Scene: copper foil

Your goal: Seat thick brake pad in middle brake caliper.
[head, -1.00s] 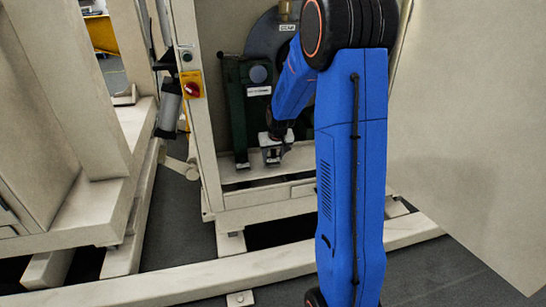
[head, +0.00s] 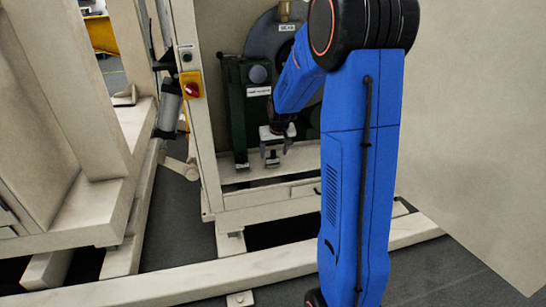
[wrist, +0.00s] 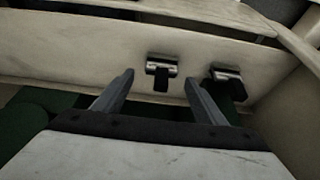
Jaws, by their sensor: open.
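In the wrist view my gripper (wrist: 159,78) is open, its two grey fingers apart with nothing touching between them. Just beyond the fingertips, a small grey metal caliper (wrist: 161,66) on the pale beam holds or backs a dark block (wrist: 161,83), which looks like a brake pad. A second similar caliper (wrist: 226,73) with a dark block (wrist: 236,90) is to the right, beyond the right finger. I cannot tell which pad is thick. In the head view my gripper (head: 276,152) hangs inside the pale frame, above its lower ledge. Calipers cannot be made out there.
The pale machine frame (head: 208,170) surrounds the work area, with a dark green stand (head: 238,115) beside my gripper. A red knob on a yellow plate (head: 191,88) is on the left post. A pale panel (head: 470,120) stands at right.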

